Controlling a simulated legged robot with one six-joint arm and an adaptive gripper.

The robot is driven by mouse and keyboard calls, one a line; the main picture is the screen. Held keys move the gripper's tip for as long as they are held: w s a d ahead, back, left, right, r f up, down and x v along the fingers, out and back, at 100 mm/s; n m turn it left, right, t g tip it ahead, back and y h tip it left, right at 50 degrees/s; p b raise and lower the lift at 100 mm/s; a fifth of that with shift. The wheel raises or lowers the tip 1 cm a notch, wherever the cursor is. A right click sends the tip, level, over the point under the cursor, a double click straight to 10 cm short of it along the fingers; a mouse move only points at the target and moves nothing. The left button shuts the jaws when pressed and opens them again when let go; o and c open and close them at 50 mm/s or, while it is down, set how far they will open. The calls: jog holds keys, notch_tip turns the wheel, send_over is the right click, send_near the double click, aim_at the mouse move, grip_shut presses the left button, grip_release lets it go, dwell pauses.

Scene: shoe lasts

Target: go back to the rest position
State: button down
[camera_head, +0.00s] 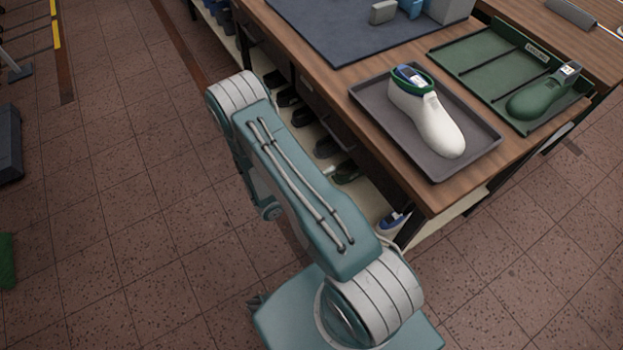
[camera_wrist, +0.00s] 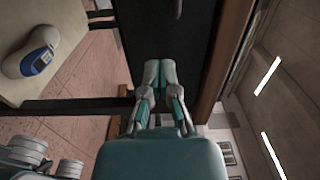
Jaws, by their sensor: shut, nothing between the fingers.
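My gripper (camera_wrist: 158,72) shows in the wrist view with its two teal and grey fingers together. It is shut with nothing between the fingers, in front of a dark panel. In the camera_head view my arm is folded beside the wooden workbench (camera_head: 425,205), and my gripper is hidden there. A white shoe last (camera_head: 428,115) with a green and blue top stands in a grey tray (camera_head: 402,145) on the bench. A green shoe last (camera_head: 540,95) lies in a green divided tray (camera_head: 475,62) to its right.
A dark blue mat (camera_head: 335,35) with grey blocks covers the far part of the bench. Shelves under the bench hold several dark lasts (camera_head: 327,147). A pale last (camera_wrist: 32,58) with a blue top rests on a shelf in the wrist view. The tiled floor (camera_head: 120,200) at left is mostly clear.

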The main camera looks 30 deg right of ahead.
jog(key=shift+a, duration=2.35)
jog(key=s+a+r+m+g+y, duration=0.2)
jog(key=r+m+y, duration=0.3)
jog(key=r+m, duration=0.5)
jog(key=s+a+r+m+g+y, duration=0.1)
jog(key=r+m+g+y, duration=0.25)
jog(key=r+m, duration=0.7)
jog(key=s+a+r+m+t+y, duration=0.4)
jog(key=r+m+t+y, duration=0.1)
jog(key=r+m, duration=0.2)
jog(key=s+a+r+m+t+y, duration=0.4)
jog(key=r+m+t, duration=0.2)
jog(key=r+m, duration=0.2)
jog(key=shift+s+a+r+y, duration=0.15)
jog(key=shift+a+r+y, duration=0.2)
jog(key=shift+r, duration=0.6)
